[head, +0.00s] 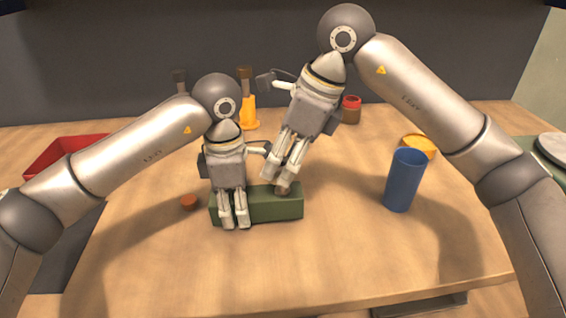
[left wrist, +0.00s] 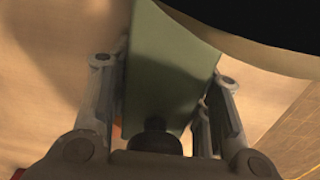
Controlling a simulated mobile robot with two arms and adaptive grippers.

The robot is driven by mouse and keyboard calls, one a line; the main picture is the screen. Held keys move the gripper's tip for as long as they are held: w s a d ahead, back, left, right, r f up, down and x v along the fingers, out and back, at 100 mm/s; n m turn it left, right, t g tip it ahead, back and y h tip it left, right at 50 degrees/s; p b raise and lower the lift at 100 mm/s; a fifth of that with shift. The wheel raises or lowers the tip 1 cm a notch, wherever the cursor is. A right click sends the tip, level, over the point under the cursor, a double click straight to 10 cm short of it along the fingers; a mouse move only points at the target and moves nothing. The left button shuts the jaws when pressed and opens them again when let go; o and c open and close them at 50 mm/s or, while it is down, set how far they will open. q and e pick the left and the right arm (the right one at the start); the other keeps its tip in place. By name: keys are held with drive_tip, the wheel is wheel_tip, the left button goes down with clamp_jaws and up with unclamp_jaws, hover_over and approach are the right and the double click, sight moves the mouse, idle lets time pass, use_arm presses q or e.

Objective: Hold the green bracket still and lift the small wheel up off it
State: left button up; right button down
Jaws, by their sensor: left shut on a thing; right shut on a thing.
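The green bracket (head: 277,207) is a long block lying on the wooden table. It also fills the middle of the left wrist view (left wrist: 172,75), between the fingers. My left gripper (head: 235,221) points down and is shut on the bracket's left end. My right gripper (head: 276,187) is tilted above the bracket's right half. It is shut on the small brown wheel (head: 284,189), which is mostly hidden by the fingertips. The wheel is at the bracket's top; I cannot tell whether they touch.
A reddish-brown disc (head: 189,202) lies left of the bracket. A blue cup (head: 404,180) and a yellow round thing (head: 420,145) stand to the right. A red-lidded jar (head: 350,109) and an orange-yellow object (head: 249,116) are behind. A red tray (head: 62,152) is far left. The front table is clear.

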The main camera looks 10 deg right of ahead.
drive_tip(key=shift+a+r, duration=0.2)
drive_tip(key=shift+r, duration=1.05)
drive_tip(key=c, duration=0.7)
unclamp_jaws()
drive_tip(key=shift+s, duration=0.1)
drive_tip(key=shift+o, duration=0.6)
drive_tip(key=shift+f, duration=0.25)
drive_tip(key=shift+d, duration=0.1)
